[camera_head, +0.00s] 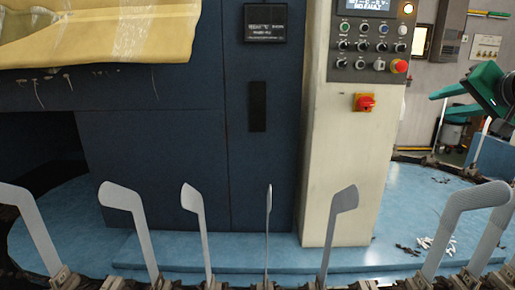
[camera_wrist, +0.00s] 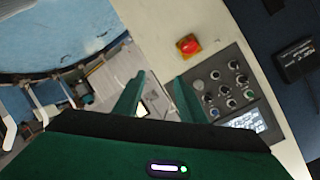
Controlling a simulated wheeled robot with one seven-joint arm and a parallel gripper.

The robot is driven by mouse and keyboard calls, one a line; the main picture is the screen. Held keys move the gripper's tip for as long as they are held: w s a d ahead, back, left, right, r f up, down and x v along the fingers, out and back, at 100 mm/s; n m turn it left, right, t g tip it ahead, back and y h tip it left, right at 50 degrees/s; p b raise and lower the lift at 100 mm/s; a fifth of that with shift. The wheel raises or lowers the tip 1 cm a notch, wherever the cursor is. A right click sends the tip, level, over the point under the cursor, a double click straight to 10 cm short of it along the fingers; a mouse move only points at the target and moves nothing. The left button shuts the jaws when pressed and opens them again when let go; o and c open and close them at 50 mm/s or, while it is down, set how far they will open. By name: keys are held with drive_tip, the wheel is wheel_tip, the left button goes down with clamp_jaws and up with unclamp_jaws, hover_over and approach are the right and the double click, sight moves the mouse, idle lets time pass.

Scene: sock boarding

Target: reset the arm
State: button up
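My gripper (camera_wrist: 158,98) shows in the wrist view as two green fingers that stand apart with nothing between them. It is open and empty. It points toward the side of the cream machine column. Several grey sock boards (camera_head: 130,210) stand upright in a curved row along the front of the head view. The boards look bare.
The cream control column (camera_head: 345,150) bears buttons, a red stop button (camera_head: 399,66) and a red rotary switch (camera_head: 364,102). A dark blue cabinet (camera_head: 170,150) stands left of it. Yellow covered material (camera_head: 100,35) lies at upper left. Small pale scraps (camera_head: 436,243) lie on the blue floor.

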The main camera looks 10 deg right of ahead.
drive_tip(key=s+a+f+n+g+y, duration=0.15)
drive_tip(key=a+f+g, duration=0.35)
drive_tip(key=f, duration=0.8)
drive_tip(key=s+a+f+n+g+y, duration=0.1)
drive_tip(key=s+a+f+g, duration=0.3)
drive_tip(key=s+a+f, duration=0.3)
drive_tip(key=s+a+f+n+g, duration=0.2)
drive_tip(key=s+a+f+g, duration=0.2)
drive_tip(key=s+f, duration=0.7)
drive_tip(key=a+f, duration=0.1)
drive_tip(key=a, duration=0.1)
drive_tip(key=shift+a+f+g+y, duration=0.15)
drive_tip(key=shift+a+g+y, duration=0.15)
drive_tip(key=shift+a+y, duration=0.05)
drive_tip(key=shift+s, duration=0.1)
